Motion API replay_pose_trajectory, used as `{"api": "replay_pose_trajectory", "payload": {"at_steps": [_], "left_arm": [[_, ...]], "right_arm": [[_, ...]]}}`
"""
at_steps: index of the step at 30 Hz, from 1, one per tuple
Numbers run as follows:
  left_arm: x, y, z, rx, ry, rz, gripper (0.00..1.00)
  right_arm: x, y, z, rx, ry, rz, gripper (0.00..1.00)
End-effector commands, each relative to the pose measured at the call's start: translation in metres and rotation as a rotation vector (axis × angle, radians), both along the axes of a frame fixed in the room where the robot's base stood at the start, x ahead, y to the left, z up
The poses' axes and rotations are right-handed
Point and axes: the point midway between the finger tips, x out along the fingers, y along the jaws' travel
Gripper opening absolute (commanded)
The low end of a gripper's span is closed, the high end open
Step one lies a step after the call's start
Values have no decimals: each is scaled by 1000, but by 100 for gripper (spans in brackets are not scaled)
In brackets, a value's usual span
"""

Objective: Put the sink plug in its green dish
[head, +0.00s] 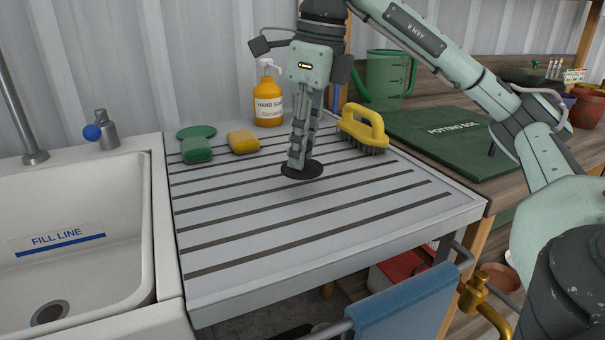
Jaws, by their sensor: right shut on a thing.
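The sink plug (303,171) is a flat black disc at the middle of the ribbed grey drainboard (330,232). My right gripper (297,163) points straight down with its fingers shut on the plug's top. The fingers hide the middle of the plug. I cannot tell whether the disc touches the board or is just above it. The green dish (196,131) is a small round dish at the back left of the drainboard, left of the gripper. A green sponge (196,150) lies just in front of it. My left gripper is not in view.
A yellow sponge (243,142), an orange soap bottle (269,95) and a yellow-handled brush (362,130) stand along the back. The white sink (75,250) is at left. A green potting mat (440,135) lies at right. The drainboard's front is clear.

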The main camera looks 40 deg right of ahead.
Motion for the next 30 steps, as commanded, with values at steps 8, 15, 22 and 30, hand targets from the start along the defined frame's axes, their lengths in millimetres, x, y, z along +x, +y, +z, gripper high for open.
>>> {"api": "replay_pose_trajectory", "payload": {"at_steps": [8, 15, 22, 30], "left_arm": [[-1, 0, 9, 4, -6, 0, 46], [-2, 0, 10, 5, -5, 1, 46], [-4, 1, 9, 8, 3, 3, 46], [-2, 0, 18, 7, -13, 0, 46]], "right_arm": [[-1, -1, -36, 0, 2, -1, 2], [0, 0, -39, 1, 0, 0, 2], [0, 0, -43, 0, 1, 0, 2], [0, 0, -42, 1, 0, 0, 46]]}}
